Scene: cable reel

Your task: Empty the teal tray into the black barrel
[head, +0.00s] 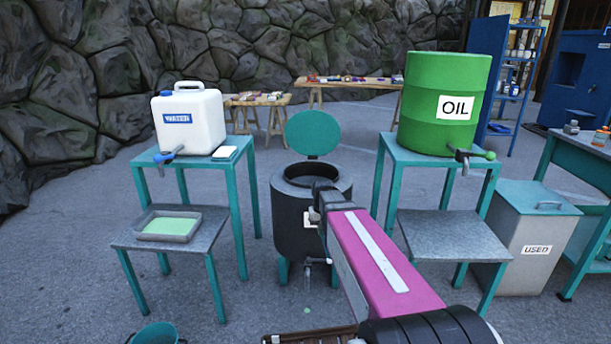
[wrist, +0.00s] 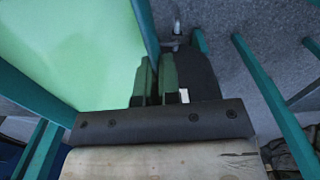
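The black barrel (head: 312,225) stands mid-picture in the head view, its round teal lid (head: 312,133) raised at the back and its top open. My magenta arm covers part of the barrel.
A grey tray (head: 167,224) with pale green contents lies on the left low stool. A white canister (head: 188,122) and a green OIL drum (head: 443,100) stand on teal stands either side. A bin marked USED (head: 533,237) is at right, a teal bucket (head: 157,334) at bottom left.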

